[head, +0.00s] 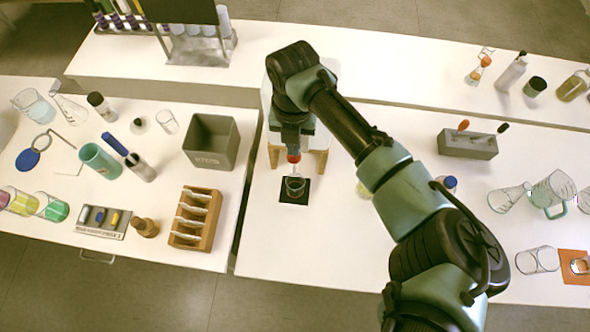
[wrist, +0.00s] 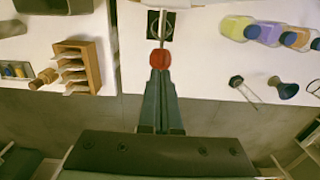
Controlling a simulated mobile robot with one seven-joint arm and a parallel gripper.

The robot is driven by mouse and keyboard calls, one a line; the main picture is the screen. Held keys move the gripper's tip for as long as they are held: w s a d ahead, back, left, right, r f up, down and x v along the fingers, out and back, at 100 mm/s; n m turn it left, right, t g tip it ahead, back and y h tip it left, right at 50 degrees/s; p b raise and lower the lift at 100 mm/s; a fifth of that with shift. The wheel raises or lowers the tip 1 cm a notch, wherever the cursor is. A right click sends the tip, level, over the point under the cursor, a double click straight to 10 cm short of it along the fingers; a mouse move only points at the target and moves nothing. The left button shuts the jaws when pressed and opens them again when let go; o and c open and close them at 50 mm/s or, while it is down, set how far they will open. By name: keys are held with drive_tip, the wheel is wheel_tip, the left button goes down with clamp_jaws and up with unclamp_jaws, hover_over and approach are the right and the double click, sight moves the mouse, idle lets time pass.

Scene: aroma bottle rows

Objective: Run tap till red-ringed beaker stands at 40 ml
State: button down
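A small clear beaker (head: 295,188) stands on a black pad (head: 285,199) below the tap spout; I cannot make out its ring, markings or water level. The pad also shows in the wrist view (wrist: 152,31), with the beaker there partly hidden by the pale spout (wrist: 164,22). The tap's red knob (head: 293,158) is just below my gripper (head: 293,148). In the wrist view the red knob (wrist: 160,58) is right at my fingertips (wrist: 160,71). The fingers lie close together with no clear gap; whether they touch the knob I cannot tell.
A grey bin (head: 228,152) and a wooden rack (head: 211,222) stand on the left table. The white table around the pad is mostly clear.

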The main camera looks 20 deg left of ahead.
sight(294, 159)
drive_tip(key=shift+f+b, duration=2.2)
drive_tip(key=shift+f, duration=0.7)
drive_tip(key=shift+r+p, duration=0.35)
drive_tip(key=shift+r, duration=0.15)
idle(2.0)
wheel_tip(294, 159, up, 8)
drive_tip(key=p, duration=0.5)
drive_tip(key=shift+f+p, duration=0.25)
drive_tip(key=shift+p, duration=0.15)
drive_tip(key=shift+f, duration=0.1)
